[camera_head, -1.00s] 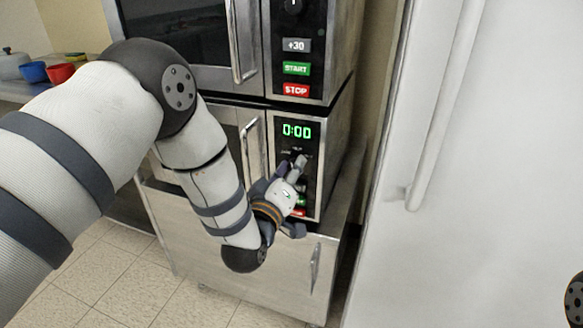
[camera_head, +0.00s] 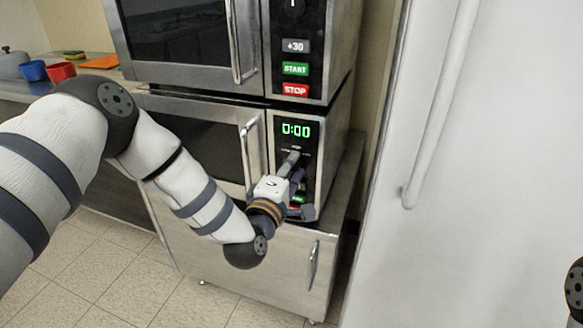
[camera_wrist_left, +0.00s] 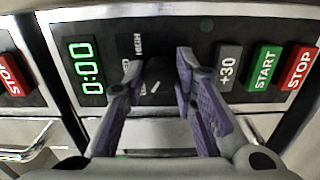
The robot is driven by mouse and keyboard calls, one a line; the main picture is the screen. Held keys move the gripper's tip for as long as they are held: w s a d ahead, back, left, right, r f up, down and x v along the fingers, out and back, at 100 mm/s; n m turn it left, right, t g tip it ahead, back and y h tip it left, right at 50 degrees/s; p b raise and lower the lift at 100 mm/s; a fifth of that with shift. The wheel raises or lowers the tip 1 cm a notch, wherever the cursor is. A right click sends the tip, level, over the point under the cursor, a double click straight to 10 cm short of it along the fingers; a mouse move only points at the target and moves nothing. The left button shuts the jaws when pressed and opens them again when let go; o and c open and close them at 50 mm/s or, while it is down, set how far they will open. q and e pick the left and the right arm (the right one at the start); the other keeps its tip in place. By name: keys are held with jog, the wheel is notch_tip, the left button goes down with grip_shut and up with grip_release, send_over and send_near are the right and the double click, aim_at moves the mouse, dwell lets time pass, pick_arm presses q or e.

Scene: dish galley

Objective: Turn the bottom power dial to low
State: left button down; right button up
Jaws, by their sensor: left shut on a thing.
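The bottom power dial (camera_wrist_left: 158,72) is a round black knob on the lower microwave's dark panel, with a short white pointer mark and small white labels, HIGH among them. In the wrist view the two fingers of my left gripper (camera_wrist_left: 158,76) stand on either side of the dial, shut on it. In the head view my left gripper (camera_head: 292,160) reaches the panel just under the green 0:00 display (camera_head: 296,130) and hides the dial. The lower microwave (camera_head: 205,130) has its door closed. My right gripper is out of view.
The upper microwave (camera_head: 190,35) sits on the lower one. The +30 (camera_wrist_left: 227,68), START (camera_wrist_left: 264,68) and STOP (camera_wrist_left: 299,67) buttons lie beside the dial, close to one finger. A large white door (camera_head: 480,180) stands to the right. Bowls stand on a counter at far left.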

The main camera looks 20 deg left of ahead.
pick_arm(q)
jog(key=shift+f, duration=0.1)
dwell(0.5)
jog(key=c, duration=1.3)
grip_release()
jog(key=s, duration=1.2)
jog(key=shift+a, duration=0.15)
